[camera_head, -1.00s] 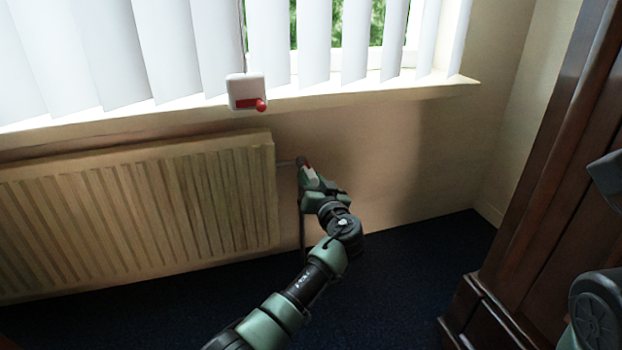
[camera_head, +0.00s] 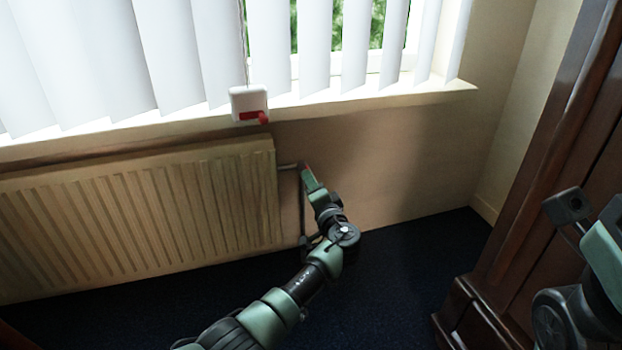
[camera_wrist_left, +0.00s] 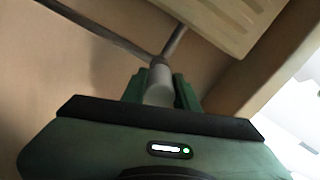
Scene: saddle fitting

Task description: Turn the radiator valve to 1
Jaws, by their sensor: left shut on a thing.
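The radiator valve is a pale grey cylinder (camera_wrist_left: 159,84) at a pipe joint in the left wrist view. My left gripper (camera_wrist_left: 160,92) has its green fingers on both sides of it and is shut on it. In the head view the left gripper (camera_head: 308,176) is at the pipe beside the radiator's right end and hides most of the valve. I cannot read any number on the valve. Parts of my right arm show at the right edge, but its fingers cannot be made out.
The ribbed radiator (camera_head: 150,215) fills the wall at left, under the windowsill (camera_head: 380,98). A white box with a red lever (camera_head: 249,105) hangs above its right end. A dark wooden cabinet (camera_head: 530,220) stands at right. Dark carpet (camera_head: 400,270) is clear between them.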

